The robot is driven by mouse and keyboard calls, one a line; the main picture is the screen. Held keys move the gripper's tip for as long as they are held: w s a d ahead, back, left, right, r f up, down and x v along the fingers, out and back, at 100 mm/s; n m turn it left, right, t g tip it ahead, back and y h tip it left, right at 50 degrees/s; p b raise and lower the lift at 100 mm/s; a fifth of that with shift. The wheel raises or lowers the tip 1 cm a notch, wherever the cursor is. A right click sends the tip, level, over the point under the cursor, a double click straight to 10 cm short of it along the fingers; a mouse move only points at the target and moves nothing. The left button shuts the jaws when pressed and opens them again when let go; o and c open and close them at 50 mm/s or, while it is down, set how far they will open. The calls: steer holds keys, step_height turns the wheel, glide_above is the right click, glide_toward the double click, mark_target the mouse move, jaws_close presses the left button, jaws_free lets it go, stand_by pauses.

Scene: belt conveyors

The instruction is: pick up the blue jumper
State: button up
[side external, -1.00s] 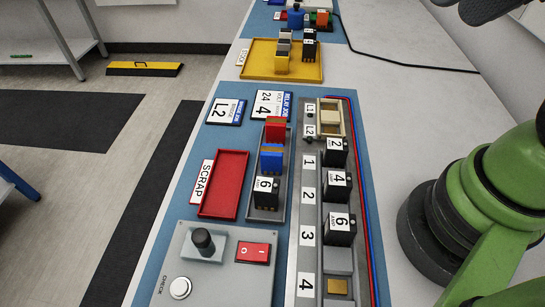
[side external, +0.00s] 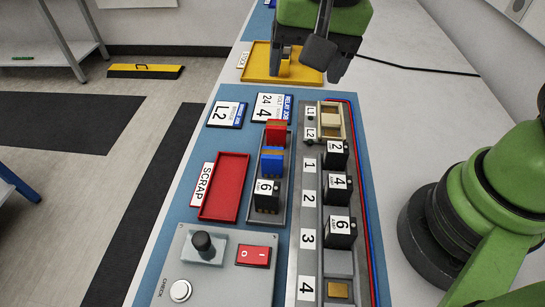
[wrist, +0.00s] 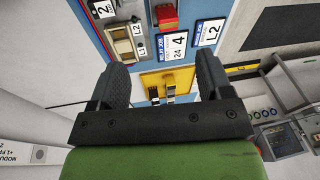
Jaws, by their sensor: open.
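The blue jumper (side external: 272,162) stands in the narrow grey tray (side external: 268,217), between a red jumper (side external: 275,133) and a black block marked 6 (side external: 266,194). My gripper (side external: 329,62) is open above the far part of the bench, near the yellow stock tray (side external: 251,72) and beyond the blue jumper. In the wrist view its two dark fingers are spread wide with nothing between them (wrist: 161,78). The red jumper shows at the top of the wrist view (wrist: 166,14). I cannot make out the blue jumper in that view.
A grey rail (side external: 310,258) with blocks marked 2, 4 and 6 runs right of the grey tray. The red scrap tray (side external: 224,188) lies left. A control panel (side external: 225,270) with a knob and switch is at the front. Yellow stock tray holds blocks, partly hidden by my gripper.

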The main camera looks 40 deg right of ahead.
steer(key=g+h, duration=0.1)
glide_toward(273, 153)
steer(key=f, duration=0.1)
steer(key=shift+m, duration=0.5)
step_height(273, 153, down, 5)
steer(key=shift+w+r, duration=0.15)
steer(key=f, duration=0.3)
steer(key=w+d+f, duration=0.1)
steer(key=f, duration=0.1)
steer(key=shift+w+f, duration=0.1)
steer(key=shift+f, duration=0.25)
steer(key=c, duration=1)
